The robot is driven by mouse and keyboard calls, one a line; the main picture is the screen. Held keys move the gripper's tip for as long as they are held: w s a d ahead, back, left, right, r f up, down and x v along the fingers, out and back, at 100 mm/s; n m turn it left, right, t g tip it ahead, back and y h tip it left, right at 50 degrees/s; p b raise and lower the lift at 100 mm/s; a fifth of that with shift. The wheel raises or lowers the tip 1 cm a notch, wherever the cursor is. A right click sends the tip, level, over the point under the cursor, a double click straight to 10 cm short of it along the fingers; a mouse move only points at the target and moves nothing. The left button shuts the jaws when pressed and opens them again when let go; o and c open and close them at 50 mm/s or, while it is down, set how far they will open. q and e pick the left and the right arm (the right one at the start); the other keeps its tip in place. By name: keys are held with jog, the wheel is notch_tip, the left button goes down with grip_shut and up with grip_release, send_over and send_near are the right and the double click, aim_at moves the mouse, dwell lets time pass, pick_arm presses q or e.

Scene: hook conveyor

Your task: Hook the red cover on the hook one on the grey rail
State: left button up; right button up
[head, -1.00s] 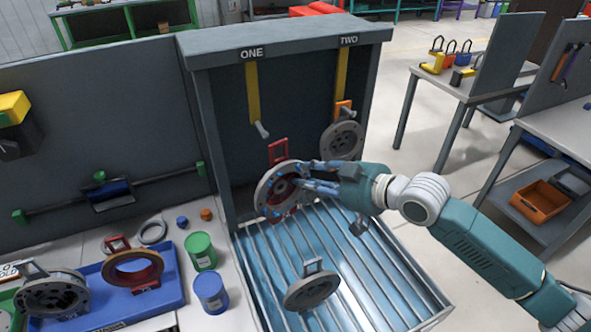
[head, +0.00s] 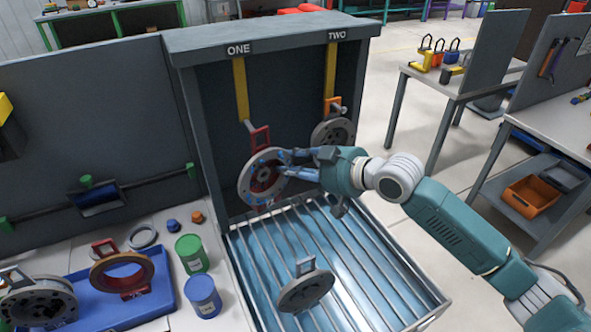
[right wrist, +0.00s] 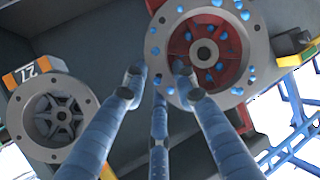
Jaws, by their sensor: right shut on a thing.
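The red cover (head: 263,177), a grey flanged disc with a red centre, blue dots and a red loop on top, hangs upright in my right gripper (head: 285,164), which is shut on its right edge. In the right wrist view the red cover (right wrist: 203,52) is just beyond the fingers (right wrist: 160,90). Hook one (head: 249,127) hangs on a yellow strap under the grey rail (head: 265,40) at the label ONE. The red loop (head: 260,138) is right at the hook's tip; I cannot tell whether it is over it. My left gripper is out of view.
A grey cover (head: 333,133) hangs at hook two, just right of the red one. Another grey cover (head: 306,292) lies on the slatted drip tray (head: 345,265). A blue tray (head: 95,315) with ring-shaped parts and two cans, green (head: 192,254) and blue (head: 203,296), stand left.

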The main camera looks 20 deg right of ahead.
jog(key=w+a+f+b, duration=0.1)
jog(key=w+b, duration=0.2)
jog(key=w, duration=0.5)
jog(key=shift+a, duration=0.35)
dwell(0.6)
jog(key=shift+f, duration=0.1)
dwell(0.6)
